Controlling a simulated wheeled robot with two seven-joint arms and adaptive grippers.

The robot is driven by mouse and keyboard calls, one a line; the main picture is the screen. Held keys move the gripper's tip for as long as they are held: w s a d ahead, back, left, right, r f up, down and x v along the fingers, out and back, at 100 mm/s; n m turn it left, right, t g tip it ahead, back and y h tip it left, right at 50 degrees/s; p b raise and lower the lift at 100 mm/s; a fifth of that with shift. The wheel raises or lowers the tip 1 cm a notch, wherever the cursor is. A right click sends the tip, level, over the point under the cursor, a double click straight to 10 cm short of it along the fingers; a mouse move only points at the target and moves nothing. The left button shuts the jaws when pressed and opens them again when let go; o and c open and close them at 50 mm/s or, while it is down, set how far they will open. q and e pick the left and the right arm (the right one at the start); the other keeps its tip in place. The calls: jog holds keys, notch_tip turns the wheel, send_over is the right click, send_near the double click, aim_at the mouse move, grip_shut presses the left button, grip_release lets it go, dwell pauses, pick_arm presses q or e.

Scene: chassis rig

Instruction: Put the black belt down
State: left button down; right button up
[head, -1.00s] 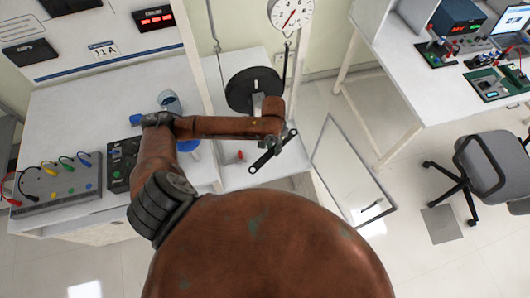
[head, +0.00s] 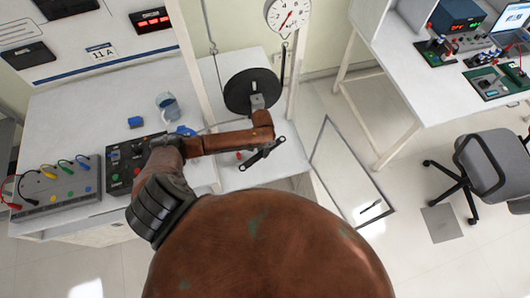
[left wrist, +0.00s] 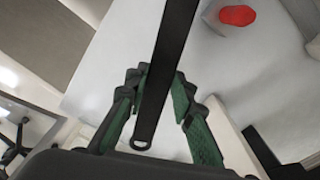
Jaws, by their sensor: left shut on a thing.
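The black belt (head: 262,153) shows in the head view as a dark strip with a hole near its end, below my left wrist. In the left wrist view the belt (left wrist: 165,75) runs up between the green-padded fingers of my left gripper (left wrist: 158,95), its holed end towards the camera. My left gripper is shut on the belt, above the white bench top. Its fingers are mostly hidden by the arm in the head view. I cannot tell whether the belt touches the bench. My right gripper is not in view.
A black wheel (head: 252,90) stands behind my left wrist, with a dial gauge (head: 288,15) above it. A red piece (left wrist: 237,15) lies on the bench.

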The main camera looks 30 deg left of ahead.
pick_arm(q)
jog(key=w+f, duration=0.2)
jog(key=shift+a+f+b, duration=0.3)
jog(key=shift+a+f, duration=0.05)
jog(key=shift+f, duration=0.05)
jog(key=shift+w+a+f, duration=0.1)
jog(key=shift+w+f, duration=0.3)
jog(key=shift+w, duration=0.05)
jog(key=f, duration=0.1)
jog(key=f+b, duration=0.1)
jog(key=f, duration=0.1)
jog(key=shift+w+a+f, duration=0.1)
jog(key=shift+w+f, duration=0.1)
jog(key=shift+f, duration=0.05)
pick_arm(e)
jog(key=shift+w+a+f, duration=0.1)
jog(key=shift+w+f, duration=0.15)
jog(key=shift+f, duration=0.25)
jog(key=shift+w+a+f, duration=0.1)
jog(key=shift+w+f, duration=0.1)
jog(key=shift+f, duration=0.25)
pick_arm(q)
jog(key=shift+f, duration=0.15)
jog(key=c, duration=1.7)
grip_release()
jog(key=shift+s, duration=0.1)
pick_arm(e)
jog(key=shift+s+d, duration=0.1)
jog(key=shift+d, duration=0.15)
